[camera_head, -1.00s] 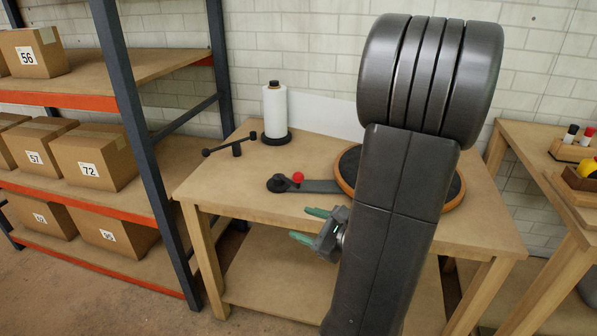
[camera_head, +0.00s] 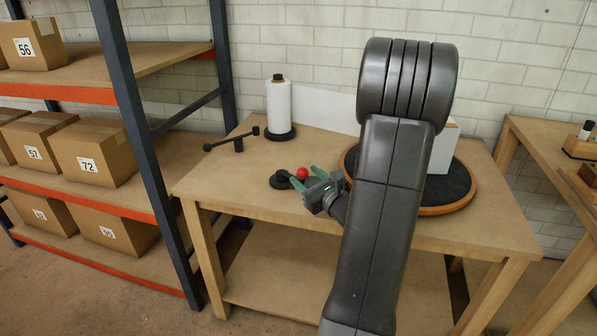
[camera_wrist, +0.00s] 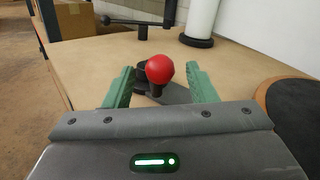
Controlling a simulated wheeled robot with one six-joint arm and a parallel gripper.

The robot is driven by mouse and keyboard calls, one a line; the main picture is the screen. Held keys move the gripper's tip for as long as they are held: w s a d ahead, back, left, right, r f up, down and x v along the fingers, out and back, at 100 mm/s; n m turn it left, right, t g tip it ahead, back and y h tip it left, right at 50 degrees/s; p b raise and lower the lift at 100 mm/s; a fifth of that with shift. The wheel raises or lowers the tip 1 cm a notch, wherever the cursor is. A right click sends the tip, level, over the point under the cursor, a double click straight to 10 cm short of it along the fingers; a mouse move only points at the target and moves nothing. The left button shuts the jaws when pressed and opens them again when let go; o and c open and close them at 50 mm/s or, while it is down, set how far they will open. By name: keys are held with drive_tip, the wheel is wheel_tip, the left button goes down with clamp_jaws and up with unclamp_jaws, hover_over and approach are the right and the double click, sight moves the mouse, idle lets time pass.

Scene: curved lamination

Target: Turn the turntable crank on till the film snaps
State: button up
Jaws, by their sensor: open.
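The turntable (camera_head: 462,203) is a round black disc with an orange rim on the wooden table, partly hidden by my arm. Its crank has a red ball knob (camera_head: 302,173) at the left end; the knob also shows in the wrist view (camera_wrist: 159,69). My gripper (camera_head: 307,176) is open right by the knob, its green fingers on either side of it in the wrist view, apart from it. A roll of white film (camera_head: 279,108) stands upright on a black base at the back. A white box (camera_head: 443,152) on the turntable is partly hidden by my arm.
A black T-shaped bar (camera_head: 236,143) stands at the table's left. A shelf rack with numbered boxes (camera_head: 92,154) is at the left. Another wooden table (camera_head: 535,140) stands at the right. The front left tabletop is clear.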

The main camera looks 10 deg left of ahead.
sight(299, 170)
drive_tip(key=shift+x, duration=2.35)
clamp_jaws()
